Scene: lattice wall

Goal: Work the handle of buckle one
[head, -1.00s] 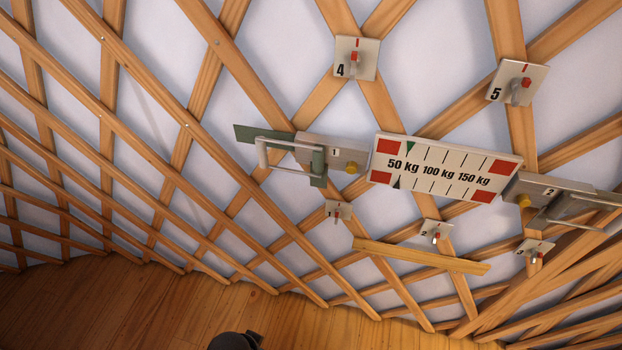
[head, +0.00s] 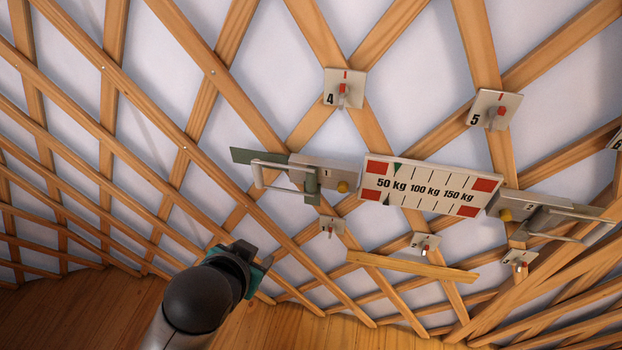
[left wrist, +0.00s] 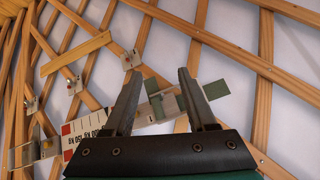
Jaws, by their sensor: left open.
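Buckle one (head: 327,172) is a grey metal block marked 1 with a yellow knob, on the lattice left of the weight scale. Its pale U-shaped handle (head: 258,179) projects left over a dark green plate (head: 258,157). In the left wrist view, buckle one (left wrist: 147,116) lies beyond and between my fingers, with green parts (left wrist: 215,90) on the right. My left gripper (left wrist: 158,71) is open and empty, apart from the handle. In the head view, my left gripper (head: 255,270) is below the handle, its fingers mostly hidden by the wrist. My right gripper is not in view.
The weight scale (head: 428,187) joins buckle one to buckle two (head: 535,210). Numbered pegs 4 (head: 343,90) and 5 (head: 495,110) are above. Smaller pegs and a wooden bar (head: 412,267) are below. Crossed wooden slats surround everything; the wooden floor (head: 300,330) is clear.

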